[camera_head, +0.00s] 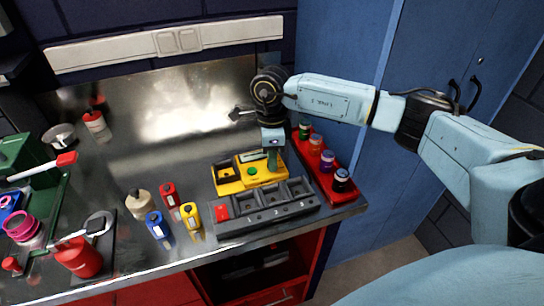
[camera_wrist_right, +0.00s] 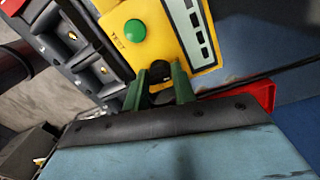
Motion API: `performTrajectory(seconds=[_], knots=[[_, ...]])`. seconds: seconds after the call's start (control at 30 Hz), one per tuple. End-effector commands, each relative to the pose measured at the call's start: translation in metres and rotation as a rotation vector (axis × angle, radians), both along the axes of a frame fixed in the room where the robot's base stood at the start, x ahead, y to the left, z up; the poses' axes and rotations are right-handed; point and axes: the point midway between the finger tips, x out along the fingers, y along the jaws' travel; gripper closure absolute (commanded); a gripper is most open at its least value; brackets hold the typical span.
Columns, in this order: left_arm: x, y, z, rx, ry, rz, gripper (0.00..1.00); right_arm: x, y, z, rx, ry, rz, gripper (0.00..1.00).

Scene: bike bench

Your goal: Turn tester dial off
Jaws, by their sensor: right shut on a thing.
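The yellow tester (camera_head: 232,187) stands on the metal bench, with a green button and a pale display strip on top. In the wrist view the tester (camera_wrist_right: 172,22) shows its green button (camera_wrist_right: 135,30) and the strip of dark windows. Its black dial (camera_wrist_right: 160,71) sits between the green fingers of my right gripper (camera_wrist_right: 160,84), which is shut on it. In the head view my right gripper (camera_head: 272,158) reaches down to the tester's right part and hides the dial there. The dial's pointer direction cannot be made out. My left gripper is not in view.
A grey slotted tray (camera_head: 262,221) lies in front of the tester. A red rack (camera_head: 335,193) with several jars stands right of it. Red, blue (camera_head: 157,226) and yellow (camera_head: 191,216) bottles stand left. A red cup (camera_head: 80,260) is farther left. The bench's back middle is clear.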

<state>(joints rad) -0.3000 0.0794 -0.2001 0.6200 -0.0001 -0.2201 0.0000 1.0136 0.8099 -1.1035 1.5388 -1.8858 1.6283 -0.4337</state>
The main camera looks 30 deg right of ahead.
Motion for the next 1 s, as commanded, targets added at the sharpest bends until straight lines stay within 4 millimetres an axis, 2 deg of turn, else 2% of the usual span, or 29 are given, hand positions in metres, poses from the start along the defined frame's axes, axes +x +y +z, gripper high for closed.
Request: performTrajectory(seconds=[0.2, 0.23, 0.37, 0.73, 0.87, 1.0], knots=[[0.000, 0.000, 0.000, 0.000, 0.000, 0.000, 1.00, 0.003, -0.001, 0.004, 0.000, -0.010, -0.004, 0.97], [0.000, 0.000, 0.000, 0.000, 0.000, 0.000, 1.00, 0.003, -0.001, 0.004, 0.000, -0.010, -0.004, 0.71], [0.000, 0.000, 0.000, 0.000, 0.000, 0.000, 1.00, 0.002, -0.001, 0.003, 0.000, -0.007, -0.004, 0.54], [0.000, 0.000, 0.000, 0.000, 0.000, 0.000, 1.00, 0.002, 0.000, 0.007, 0.000, -0.004, -0.002, 0.54], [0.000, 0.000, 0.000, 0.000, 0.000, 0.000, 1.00, 0.003, -0.001, 0.026, 0.001, -0.007, -0.001, 0.54], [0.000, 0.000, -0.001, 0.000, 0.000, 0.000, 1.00, 0.005, -0.002, 0.058, 0.001, -0.010, -0.002, 0.54]])
